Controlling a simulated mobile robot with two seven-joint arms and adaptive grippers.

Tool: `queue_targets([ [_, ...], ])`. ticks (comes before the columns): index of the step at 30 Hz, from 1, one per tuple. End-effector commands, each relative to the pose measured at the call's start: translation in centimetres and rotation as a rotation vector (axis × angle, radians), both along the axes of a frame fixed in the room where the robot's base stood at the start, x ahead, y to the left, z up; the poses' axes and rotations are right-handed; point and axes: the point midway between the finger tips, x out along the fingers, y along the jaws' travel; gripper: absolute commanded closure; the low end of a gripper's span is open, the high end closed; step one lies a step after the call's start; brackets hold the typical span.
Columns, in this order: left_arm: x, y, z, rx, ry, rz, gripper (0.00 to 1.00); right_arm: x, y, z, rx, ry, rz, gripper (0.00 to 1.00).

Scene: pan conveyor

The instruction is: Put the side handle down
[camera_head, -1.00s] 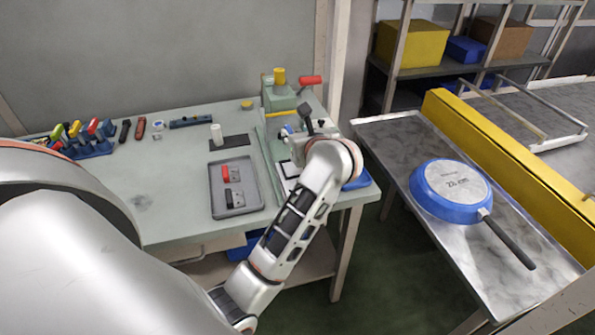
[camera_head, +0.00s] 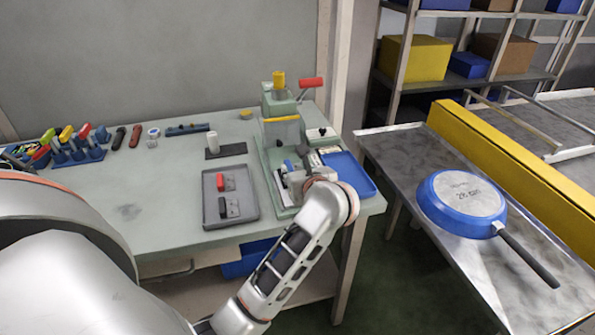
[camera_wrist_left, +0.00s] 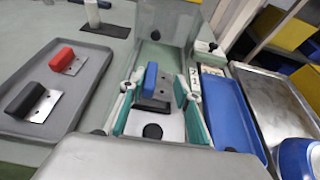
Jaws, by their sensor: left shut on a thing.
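A blue side handle (camera_wrist_left: 151,78) with a metal bracket shows between the fingers of my left gripper (camera_wrist_left: 160,92) in the left wrist view. The gripper is shut on it, though the exact contact is hard to see. In the head view my left gripper (camera_head: 296,182) is over the front of the green fixture (camera_head: 268,178), largely hidden by my wrist. A red side handle (camera_wrist_left: 62,60) and a black side handle (camera_wrist_left: 25,98) lie apart in the grey tray (camera_wrist_left: 92,92) left of the gripper. My right gripper is out of view.
A blue tray (camera_head: 350,170) lies right of the fixture. A clear guard (camera_head: 282,134) stands behind the gripper. A blue pan (camera_head: 460,202) lies upside down on the metal conveyor (camera_head: 398,150) at right. The table's front left (camera_head: 150,200) is clear.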

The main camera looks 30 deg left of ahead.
Motion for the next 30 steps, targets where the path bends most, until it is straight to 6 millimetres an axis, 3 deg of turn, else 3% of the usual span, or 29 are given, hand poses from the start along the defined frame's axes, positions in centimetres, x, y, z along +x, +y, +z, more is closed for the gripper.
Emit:
queue_targets([
  [17,0.0,0.0,-1.2,0.001,0.000,0.000,0.89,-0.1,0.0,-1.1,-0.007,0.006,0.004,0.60],
  [18,0.0,0.0,-1.2,0.001,0.001,0.000,0.65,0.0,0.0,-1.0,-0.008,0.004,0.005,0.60],
  [20,0.0,0.0,-1.1,0.000,0.000,0.000,0.51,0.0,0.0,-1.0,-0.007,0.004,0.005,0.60],
  [30,0.0,0.0,-1.1,0.000,0.000,0.000,0.51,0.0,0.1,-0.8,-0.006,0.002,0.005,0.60],
])
